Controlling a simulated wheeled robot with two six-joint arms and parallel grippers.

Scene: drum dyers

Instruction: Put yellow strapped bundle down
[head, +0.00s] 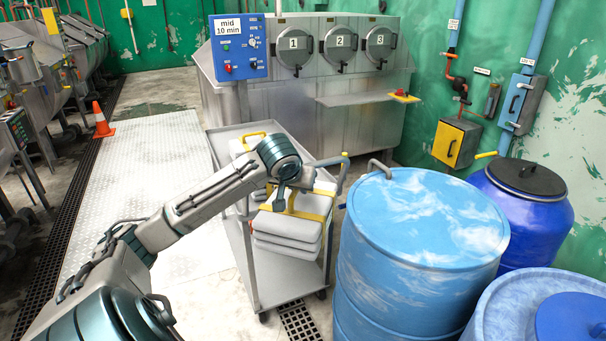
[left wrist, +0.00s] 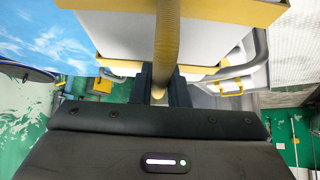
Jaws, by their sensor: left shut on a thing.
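The yellow strapped bundle (head: 287,243) is a stack of white folded layers with yellow bands and a yellow handle, at the near end of the grey metal cart (head: 257,262). My left gripper (head: 285,198) reaches down over it from the left and is shut on its handle. In the left wrist view the dark fingers (left wrist: 161,88) close on the yellow handle, with the white bundle (left wrist: 120,38) filling the top. The bundle looks level. I cannot tell whether it touches the cart. My right gripper is not in view.
Another white item with a yellow handle (head: 249,139) lies at the cart's far end. A light-blue drum (head: 415,235) stands close to the cart's right. A steel machine (head: 300,110) with three numbered doors is behind. Tread-plate floor (head: 165,170) is clear on the left.

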